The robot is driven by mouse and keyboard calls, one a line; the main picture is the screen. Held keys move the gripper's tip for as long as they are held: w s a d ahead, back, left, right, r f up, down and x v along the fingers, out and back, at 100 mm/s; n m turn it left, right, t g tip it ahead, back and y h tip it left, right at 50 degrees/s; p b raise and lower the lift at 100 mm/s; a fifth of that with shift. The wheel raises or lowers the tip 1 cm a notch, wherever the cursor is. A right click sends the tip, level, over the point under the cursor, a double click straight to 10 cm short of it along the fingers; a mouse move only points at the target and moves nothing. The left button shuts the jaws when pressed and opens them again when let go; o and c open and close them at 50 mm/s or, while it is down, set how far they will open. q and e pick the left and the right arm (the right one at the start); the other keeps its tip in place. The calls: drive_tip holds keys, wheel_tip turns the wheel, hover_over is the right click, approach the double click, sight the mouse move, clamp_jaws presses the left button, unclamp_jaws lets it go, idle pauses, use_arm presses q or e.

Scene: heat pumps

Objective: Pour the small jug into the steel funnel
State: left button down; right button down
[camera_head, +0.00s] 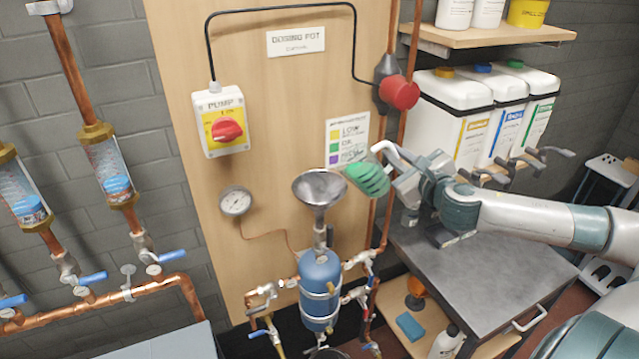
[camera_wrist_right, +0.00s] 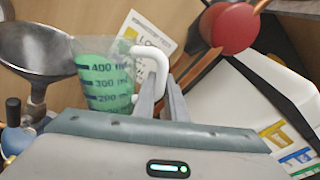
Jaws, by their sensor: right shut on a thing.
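The small jug (camera_head: 368,178) is clear, with green liquid and a white handle; it also shows in the right wrist view (camera_wrist_right: 105,85) with printed volume marks. My right gripper (camera_head: 396,172) is shut on the jug's handle and holds it in the air, just right of the steel funnel. In the head view the jug looks tilted to the left. The steel funnel (camera_head: 320,188) stands upright above the blue pot (camera_head: 320,275); its bowl shows at the left of the right wrist view (camera_wrist_right: 38,48). No stream of liquid shows. My left gripper is not in view.
A wooden board behind carries a pump switch (camera_head: 222,121), a gauge (camera_head: 235,201) and a colour chart (camera_head: 347,140). A red knob (camera_head: 399,93) sits above the jug. White canisters (camera_head: 447,115) stand at the right. A grey-topped table (camera_head: 487,268) lies below my right arm.

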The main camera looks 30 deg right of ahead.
sight(386, 141)
drive_tip(key=shift+w+a+r+n, duration=0.15)
drive_tip(key=shift+a+r+n, duration=0.15)
drive_tip(key=shift+r, duration=0.4)
drive_tip(key=shift+w+a+r+n, duration=0.1)
drive_tip(key=shift+a+r+n, duration=0.1)
drive_tip(key=shift+r+n, duration=0.35)
drive_tip(key=shift+a+r+h+p, duration=0.15)
drive_tip(key=shift+r+h+p, duration=0.15)
drive_tip(key=shift+r+p, duration=0.3)
drive_tip(key=shift+w, duration=0.1)
drive_tip(key=shift+a+n, duration=0.3)
drive_tip(key=shift+n, duration=0.05)
drive_tip(key=shift+g+p, duration=0.3)
drive_tip(key=shift+p, duration=0.15)
drive_tip(key=shift+a+r+n, duration=0.15)
drive_tip(key=shift+a+n, duration=0.05)
drive_tip(key=shift+n, duration=0.2)
drive_tip(key=shift+w+d, duration=0.1)
drive_tip(key=shift+w, duration=0.05)
drive_tip(key=shift+a, duration=0.25)
drive_tip(key=shift+w+d+n+p, duration=0.1)
drive_tip(key=shift+d+n+p, duration=0.05)
drive_tip(key=shift+n+p, duration=0.15)
